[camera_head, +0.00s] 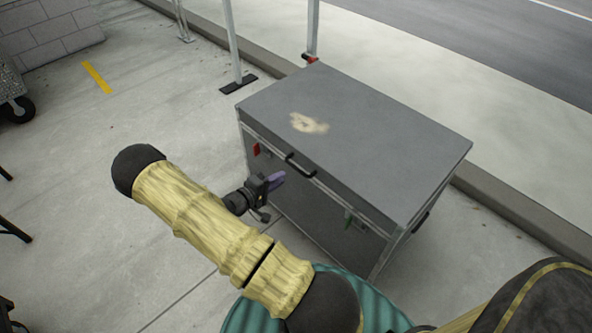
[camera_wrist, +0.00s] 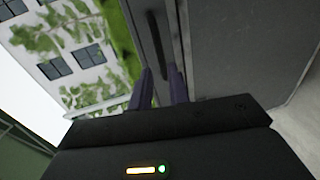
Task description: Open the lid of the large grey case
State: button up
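The large grey case (camera_head: 330,215) stands on the pavement with its lid (camera_head: 360,130) shut. A pale worn patch marks the lid's top. A black handle (camera_head: 300,165) sits on the lid's front edge. My gripper (camera_head: 277,179) is in front of the case, just left of and below the handle. In the wrist view, its two purple fingers (camera_wrist: 160,80) are apart with an empty gap between them. The handle (camera_wrist: 157,38) shows just beyond the fingertips, roughly in line with that gap. Whether a finger touches the case cannot be told.
A red latch (camera_head: 256,149) and a green latch (camera_head: 348,218) are on the case front. Metal poles (camera_head: 232,45) on dark feet stand behind the case. A kerb (camera_head: 520,207) runs behind it. Open pavement lies to the left, with a wheeled cart (camera_head: 14,95) at the edge.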

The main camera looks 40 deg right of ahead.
aim_at(296, 167)
jog(key=b+x, duration=0.1)
jog(key=x, duration=0.8)
jog(key=shift+a, duration=0.1)
grip_shut()
